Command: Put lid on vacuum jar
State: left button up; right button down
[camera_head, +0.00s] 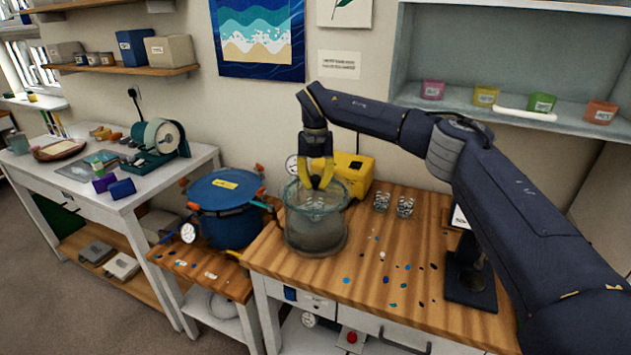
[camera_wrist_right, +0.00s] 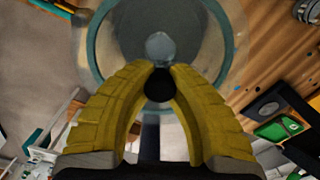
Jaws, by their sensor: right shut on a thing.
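The vacuum jar (camera_head: 316,240) is a clear, greyish vessel at the left end of the wooden worktop. The lid (camera_head: 290,193) is clear with a teal rim and is at the jar's mouth; I cannot tell whether it rests flat on it. My right gripper (camera_head: 319,184) points down from above, its yellow fingers shut on the lid's knob. In the right wrist view, the fingertips (camera_wrist_right: 160,70) close around the knob, and the teal-rimmed lid (camera_wrist_right: 98,30) spreads beneath them with the jar partly hidden below. My left gripper is not in view.
A blue pressure pot (camera_head: 226,205) with a gauge stands left of the jar on a lower bench. A yellow pump box (camera_head: 357,172) is close behind the jar. Blue and white drops dot the worktop.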

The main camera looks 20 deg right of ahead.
aim_at(316, 177)
jog(key=c, duration=1.3)
grip_release()
jog(key=shift+f, duration=0.1)
jog(key=shift+r, duration=4)
